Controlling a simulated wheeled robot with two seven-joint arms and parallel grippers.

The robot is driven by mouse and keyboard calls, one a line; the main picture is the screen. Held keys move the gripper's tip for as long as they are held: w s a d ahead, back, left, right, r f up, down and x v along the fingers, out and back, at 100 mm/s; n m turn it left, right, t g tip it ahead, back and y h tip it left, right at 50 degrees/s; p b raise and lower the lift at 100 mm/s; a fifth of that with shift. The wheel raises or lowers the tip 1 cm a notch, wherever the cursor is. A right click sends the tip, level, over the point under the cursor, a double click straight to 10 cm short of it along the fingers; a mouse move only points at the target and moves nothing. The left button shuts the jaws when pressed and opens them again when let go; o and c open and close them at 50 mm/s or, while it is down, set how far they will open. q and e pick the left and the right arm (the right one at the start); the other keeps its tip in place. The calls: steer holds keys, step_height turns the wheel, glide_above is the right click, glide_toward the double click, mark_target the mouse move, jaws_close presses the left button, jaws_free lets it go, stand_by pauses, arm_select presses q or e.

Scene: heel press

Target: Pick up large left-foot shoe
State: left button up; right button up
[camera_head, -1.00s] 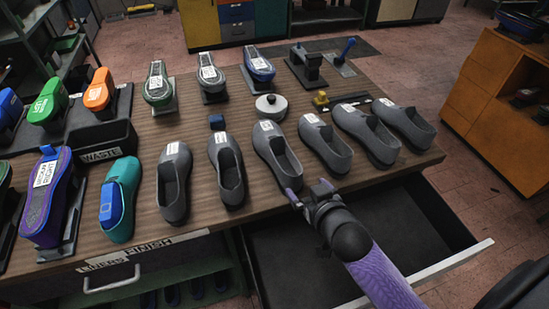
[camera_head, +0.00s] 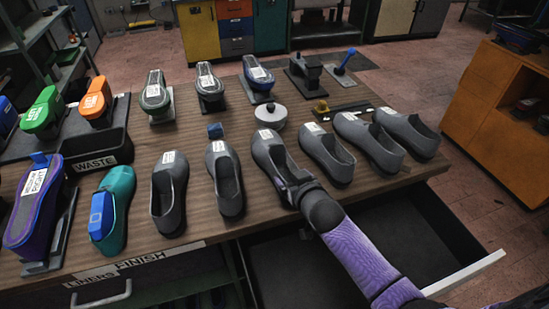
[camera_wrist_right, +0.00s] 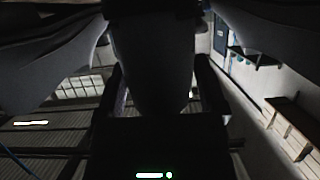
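Several grey shoes stand in a row along the bench; their white labels are too small to read, so I cannot tell which is the large left-foot one. My right gripper (camera_head: 291,190) is at the near, heel end of the third grey shoe from the left (camera_head: 266,153). In the right wrist view, the dark shoe (camera_wrist_right: 153,65) lies between the two spread fingers of the gripper (camera_wrist_right: 164,88), with a narrow gap visible on the right. The shoe still stands on the bench. My left gripper is out of view.
Grey shoes stand close on both sides, at left (camera_head: 225,180) and right (camera_head: 327,155). A round grey-white device (camera_head: 270,113) sits behind. An open drawer (camera_head: 465,272) juts out below the bench edge.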

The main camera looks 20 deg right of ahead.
jaws_close()
